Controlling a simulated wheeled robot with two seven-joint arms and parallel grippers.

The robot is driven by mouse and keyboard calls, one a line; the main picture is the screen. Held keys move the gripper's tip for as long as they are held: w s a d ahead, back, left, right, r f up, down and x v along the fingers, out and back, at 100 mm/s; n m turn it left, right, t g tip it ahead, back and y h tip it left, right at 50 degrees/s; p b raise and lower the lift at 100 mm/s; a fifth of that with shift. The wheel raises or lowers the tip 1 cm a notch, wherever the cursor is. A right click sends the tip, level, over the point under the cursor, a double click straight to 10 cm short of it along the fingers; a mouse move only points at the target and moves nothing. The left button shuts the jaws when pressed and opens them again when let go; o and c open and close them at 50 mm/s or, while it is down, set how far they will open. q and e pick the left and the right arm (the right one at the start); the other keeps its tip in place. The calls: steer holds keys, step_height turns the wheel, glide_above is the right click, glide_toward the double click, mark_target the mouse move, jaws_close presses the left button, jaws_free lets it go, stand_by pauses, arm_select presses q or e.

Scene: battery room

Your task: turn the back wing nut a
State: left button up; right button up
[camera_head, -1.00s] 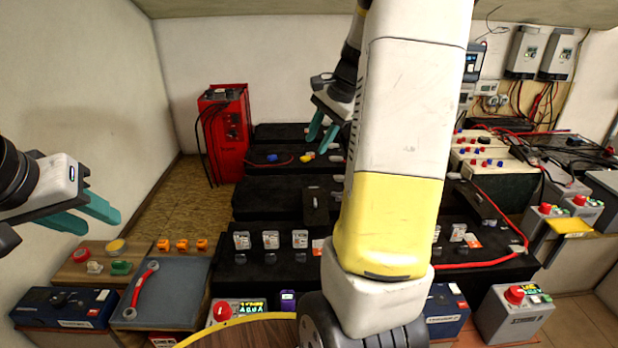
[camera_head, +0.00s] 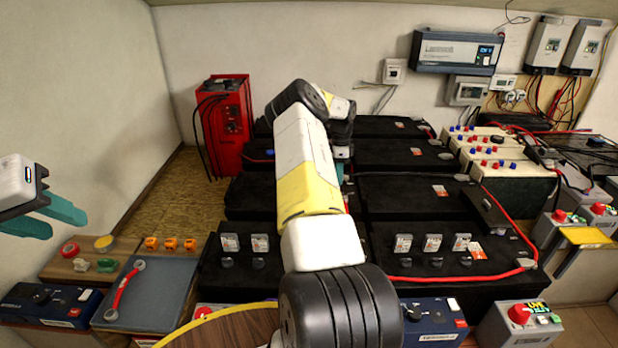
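No wing nut can be made out for certain; part of the back batteries, where one may sit, is hidden behind my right arm. The black back battery (camera_head: 392,126) shows to the right of that arm. A blue cap (camera_head: 268,152) shows on the battery left of it. My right gripper (camera_head: 341,172) is mostly hidden behind its own arm; only a bit of teal finger shows, pointing down over the batteries. Whether it touches anything cannot be seen. My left gripper (camera_head: 48,219) is open and empty at the left edge, above the wooden board.
A red charger (camera_head: 224,125) stands at the back left. Several orange pieces (camera_head: 171,244) and a wooden board with buttons (camera_head: 90,262) are at front left. A red cable (camera_head: 455,276) runs along the right batteries. Cream battery units (camera_head: 497,155) stand at right.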

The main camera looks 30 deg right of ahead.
step_height(320, 180, down, 7)
steer(key=shift+f, duration=0.1)
steer(key=shift+c, duration=0.4)
jaws_close()
